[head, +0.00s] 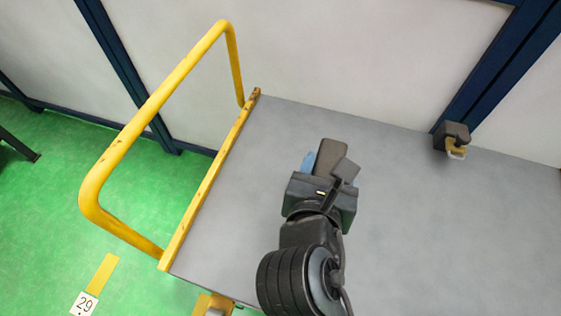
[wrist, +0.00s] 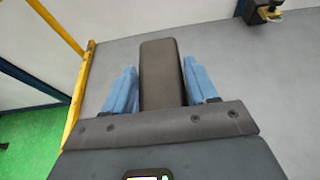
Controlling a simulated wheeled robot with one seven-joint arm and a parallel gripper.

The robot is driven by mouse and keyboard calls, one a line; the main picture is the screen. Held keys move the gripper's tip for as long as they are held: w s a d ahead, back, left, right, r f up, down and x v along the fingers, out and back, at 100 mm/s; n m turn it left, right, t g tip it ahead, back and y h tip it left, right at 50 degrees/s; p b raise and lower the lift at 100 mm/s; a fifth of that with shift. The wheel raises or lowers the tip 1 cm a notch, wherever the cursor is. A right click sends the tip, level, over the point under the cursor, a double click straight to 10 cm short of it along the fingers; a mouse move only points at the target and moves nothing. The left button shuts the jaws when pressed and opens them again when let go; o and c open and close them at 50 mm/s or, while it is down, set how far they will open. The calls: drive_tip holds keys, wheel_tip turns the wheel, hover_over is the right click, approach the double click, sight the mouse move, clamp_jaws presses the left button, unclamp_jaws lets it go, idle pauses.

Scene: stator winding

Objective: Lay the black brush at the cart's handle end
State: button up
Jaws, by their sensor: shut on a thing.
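The black brush (head: 329,156) is a dark block held in my gripper (head: 325,165). In the wrist view the brush (wrist: 162,72) stands between the two blue fingers of my gripper (wrist: 161,90), which is shut on it. The cart (head: 240,160) has a grey top and a yellow tubular handle (head: 150,105) at its left end. My gripper is over the cart top, to the right of the handle. In the head view my gripper partly hides the brush, and I cannot tell whether the brush touches the cart top.
A small dark object with a yellowish part (head: 452,138) sits at the cart's far edge on the right. The cart top between my gripper and the handle is clear. A pale wall with dark blue posts (head: 130,75) stands behind, and green floor (head: 60,180) lies left.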

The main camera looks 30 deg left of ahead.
drive_tip(key=shift+s+a+f+b, duration=0.15)
drive_tip(key=shift+s+a+f, duration=0.95)
drive_tip(key=shift+a+f, duration=0.6)
drive_tip(key=shift+s+a+f+b, duration=0.15)
drive_tip(key=shift+s+a+f, duration=0.9)
drive_tip(key=shift+a+f, duration=0.7)
drive_tip(key=shift+s+a+f+b, duration=0.15)
drive_tip(key=shift+s+a+f, duration=1.1)
drive_tip(key=shift+f, duration=0.75)
drive_tip(key=shift+w+a, duration=0.1)
drive_tip(key=shift+w, duration=0.05)
drive_tip(key=shift+f, duration=0.15)
drive_tip(key=o, duration=1.1)
drive_tip(key=shift+o, duration=0.2)
drive_tip(key=shift+r, duration=0.2)
drive_tip(key=v, duration=1.2)
drive_tip(key=shift+f, duration=0.1)
